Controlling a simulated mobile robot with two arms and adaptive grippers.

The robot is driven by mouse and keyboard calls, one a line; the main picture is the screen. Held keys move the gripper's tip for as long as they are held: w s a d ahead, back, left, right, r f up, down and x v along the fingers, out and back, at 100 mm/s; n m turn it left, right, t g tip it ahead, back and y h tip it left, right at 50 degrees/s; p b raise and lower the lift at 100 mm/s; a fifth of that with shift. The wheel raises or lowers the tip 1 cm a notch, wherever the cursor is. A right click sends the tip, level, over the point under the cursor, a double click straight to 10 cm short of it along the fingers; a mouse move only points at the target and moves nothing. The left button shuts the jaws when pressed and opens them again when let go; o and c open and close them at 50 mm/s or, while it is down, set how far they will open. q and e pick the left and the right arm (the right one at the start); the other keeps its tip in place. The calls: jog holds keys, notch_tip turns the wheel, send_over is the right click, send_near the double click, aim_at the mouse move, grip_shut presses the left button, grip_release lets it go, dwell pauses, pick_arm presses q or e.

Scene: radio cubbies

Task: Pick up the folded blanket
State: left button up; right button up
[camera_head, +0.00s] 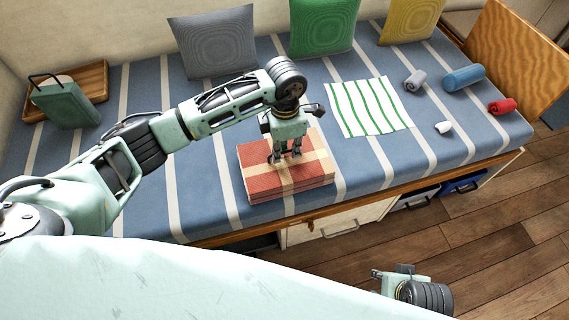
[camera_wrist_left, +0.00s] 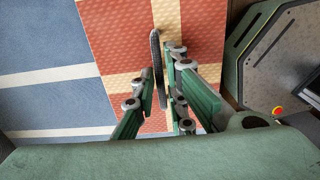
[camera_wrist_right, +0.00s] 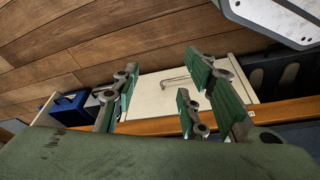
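The folded blanket (camera_head: 255,184) is a flat red stack with crossing cream bands, lying at the front edge of the striped bench cushion. It also shows in the left wrist view (camera_wrist_left: 195,32). My left gripper (camera_head: 284,157) points down over the middle of its top. In the left wrist view its fingers (camera_wrist_left: 160,95) are close together on both sides of a thin dark grey upright strip (camera_wrist_left: 156,55) on the blanket. The blanket rests on the cushion. My right gripper (camera_wrist_right: 163,90) is open and empty, away from the blanket, at the lower right of the head view (camera_head: 390,280).
A green-striped cloth (camera_head: 368,107) lies right of the blanket. Rolled cloths in blue (camera_head: 463,79), grey (camera_head: 415,79), red (camera_head: 502,106) and white (camera_head: 443,128) lie further right. Pillows stand behind, including a grey one (camera_head: 214,40). A green bag-like object (camera_head: 66,105) stands by a wooden tray (camera_head: 92,75).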

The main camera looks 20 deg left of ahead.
pick_arm(q)
jog(key=shift+f, duration=0.7)
pick_arm(e)
jog(key=shift+r, duration=0.45)
pick_arm(q)
jog(key=shift+c, duration=0.5)
grip_shut()
jog(key=shift+w+r, duration=0.1)
jog(key=shift+r, duration=0.05)
